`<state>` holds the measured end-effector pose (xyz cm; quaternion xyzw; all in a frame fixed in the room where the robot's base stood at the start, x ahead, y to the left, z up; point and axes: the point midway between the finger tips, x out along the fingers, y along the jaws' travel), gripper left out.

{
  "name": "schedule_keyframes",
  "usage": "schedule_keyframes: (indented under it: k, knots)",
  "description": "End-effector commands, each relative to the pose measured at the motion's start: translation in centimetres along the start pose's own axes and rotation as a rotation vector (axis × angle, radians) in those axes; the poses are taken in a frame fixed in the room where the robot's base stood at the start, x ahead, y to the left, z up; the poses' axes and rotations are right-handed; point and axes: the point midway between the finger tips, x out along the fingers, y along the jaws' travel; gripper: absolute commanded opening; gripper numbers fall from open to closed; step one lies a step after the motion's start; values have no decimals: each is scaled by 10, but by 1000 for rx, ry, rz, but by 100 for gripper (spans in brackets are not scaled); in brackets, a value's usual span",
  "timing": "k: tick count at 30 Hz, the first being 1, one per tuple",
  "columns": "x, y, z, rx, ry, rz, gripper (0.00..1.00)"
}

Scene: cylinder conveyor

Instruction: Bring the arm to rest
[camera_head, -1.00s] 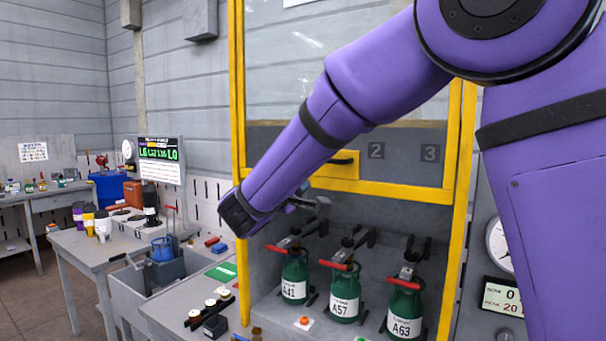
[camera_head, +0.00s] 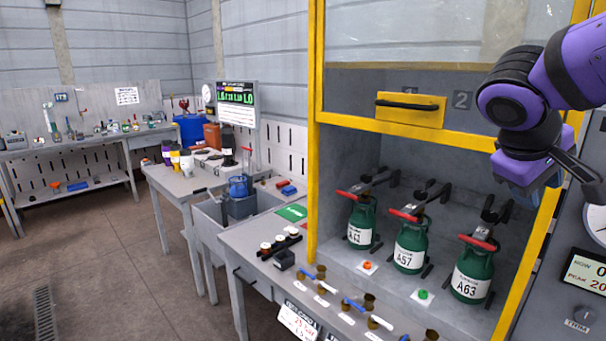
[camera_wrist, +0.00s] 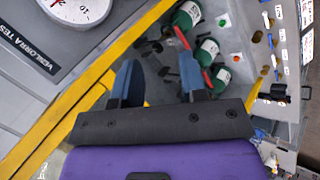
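My arm is folded at the right edge of the head view, in front of the yellow-framed cabinet's right side. My gripper (camera_head: 585,177) is only partly clear there. In the wrist view my gripper (camera_wrist: 158,78) shows two blue-grey fingers well apart with nothing between them. Three green cylinders labelled A41 (camera_head: 361,222), A57 (camera_head: 410,245) and A63 (camera_head: 473,272) stand upright in the cabinet, left of and below my gripper. They show sideways in the wrist view, beyond the fingers and apart from them.
The yellow cabinet frame (camera_head: 316,130) and its raised glass panel stand close to my arm. A dial gauge (camera_wrist: 80,8) and a display (camera_head: 590,285) are at the right. A bench (camera_head: 250,240) with small fittings lies in front. Open floor (camera_head: 100,260) is at the left.

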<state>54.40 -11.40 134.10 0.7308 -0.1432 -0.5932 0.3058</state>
Motion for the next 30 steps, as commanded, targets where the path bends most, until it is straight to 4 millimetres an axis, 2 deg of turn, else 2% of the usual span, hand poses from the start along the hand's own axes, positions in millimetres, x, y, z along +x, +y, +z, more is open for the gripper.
schedule_keyframes:
  k: [1,6,12,18,30]
  knots:
    - [-2,-4,18,41,8,-67,39]
    - [-10,-28,62,167,69,-297,39]
    - [-26,-55,90,306,176,-491,39]
    - [-34,-67,99,373,238,-573,39]
    - [-36,-68,99,380,245,-582,39]
